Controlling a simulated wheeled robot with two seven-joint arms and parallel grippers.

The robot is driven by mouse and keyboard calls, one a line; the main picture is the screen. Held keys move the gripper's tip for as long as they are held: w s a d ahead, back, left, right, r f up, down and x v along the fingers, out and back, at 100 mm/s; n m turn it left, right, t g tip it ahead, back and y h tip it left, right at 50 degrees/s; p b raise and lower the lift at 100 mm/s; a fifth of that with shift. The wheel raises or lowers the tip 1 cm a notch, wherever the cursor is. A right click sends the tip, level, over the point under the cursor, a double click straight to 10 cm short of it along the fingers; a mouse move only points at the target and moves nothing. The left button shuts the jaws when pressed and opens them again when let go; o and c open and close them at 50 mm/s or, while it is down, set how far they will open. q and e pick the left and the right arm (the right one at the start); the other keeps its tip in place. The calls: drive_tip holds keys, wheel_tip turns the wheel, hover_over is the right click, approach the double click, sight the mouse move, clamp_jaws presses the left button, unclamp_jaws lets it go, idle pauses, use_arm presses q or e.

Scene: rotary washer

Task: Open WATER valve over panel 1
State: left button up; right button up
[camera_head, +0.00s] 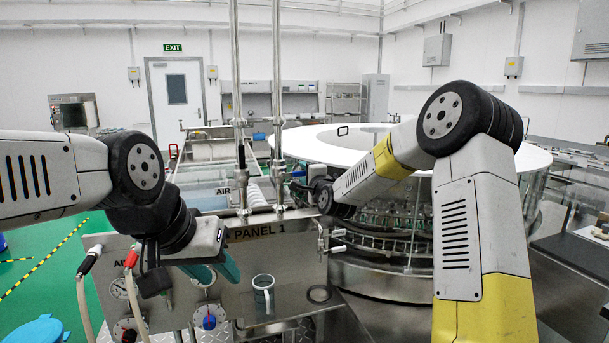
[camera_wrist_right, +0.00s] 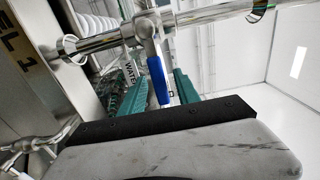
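The WATER valve shows in the right wrist view with a blue-sleeved lever (camera_wrist_right: 158,80) hanging from a metal pipe (camera_wrist_right: 105,42). In the head view the right wrist is beside the vertical pipes above panel 1 (camera_head: 258,232), and the lever cannot be made out. My left gripper (camera_head: 215,270) is open, its teal fingers apart in front of the panel's left part.
Two vertical pipes (camera_head: 278,100) rise behind the panel. The large round washer (camera_head: 390,215) stands behind my right arm. Hoses (camera_head: 84,300) hang at the left.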

drive_tip(key=shift+w+a, duration=0.1)
drive_tip(key=shift+w, duration=0.05)
clamp_jaws()
drive_tip(key=shift+f, duration=0.1)
idle(1.3)
